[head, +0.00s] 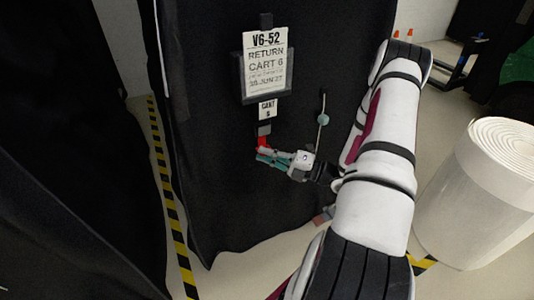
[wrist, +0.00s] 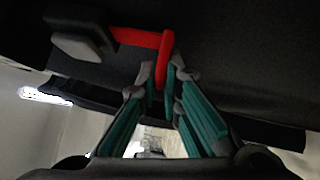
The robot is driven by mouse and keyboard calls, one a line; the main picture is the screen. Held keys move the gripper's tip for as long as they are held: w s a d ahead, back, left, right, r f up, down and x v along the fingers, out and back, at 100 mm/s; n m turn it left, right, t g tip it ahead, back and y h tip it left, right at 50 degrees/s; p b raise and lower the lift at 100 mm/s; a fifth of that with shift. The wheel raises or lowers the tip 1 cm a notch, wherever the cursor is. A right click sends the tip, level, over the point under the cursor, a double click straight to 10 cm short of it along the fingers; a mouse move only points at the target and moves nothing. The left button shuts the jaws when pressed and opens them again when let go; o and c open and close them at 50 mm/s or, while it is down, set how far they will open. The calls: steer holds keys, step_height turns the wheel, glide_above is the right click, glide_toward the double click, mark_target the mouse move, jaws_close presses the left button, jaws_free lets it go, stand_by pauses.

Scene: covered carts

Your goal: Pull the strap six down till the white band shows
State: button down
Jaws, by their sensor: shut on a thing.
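The red strap (head: 263,142) hangs on the black cover of the cart, just below a small sign (head: 267,109) reading CART 6. In the wrist view the strap (wrist: 140,37) comes out of a grey buckle (wrist: 77,46) and bends into my gripper. My gripper (head: 260,155), with teal fingers, is shut on the strap's lower part; in the wrist view its fingertips (wrist: 161,77) are on either side of the red end. The visible part of the strap is all red. The fingers hide some of it.
A thin rod with a pale green knob (head: 323,119) is right of my gripper. A large white roll (head: 475,200) stands at the right. Yellow-black tape (head: 168,195) runs along the floor at left.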

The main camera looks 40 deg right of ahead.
step_height(320, 180, down, 11)
steer(key=b, duration=0.4)
steer(key=shift+r, duration=0.2)
steer(key=c, duration=1.7)
jaws_free()
steer(key=shift+r, duration=0.1)
steer(key=v, duration=1.2)
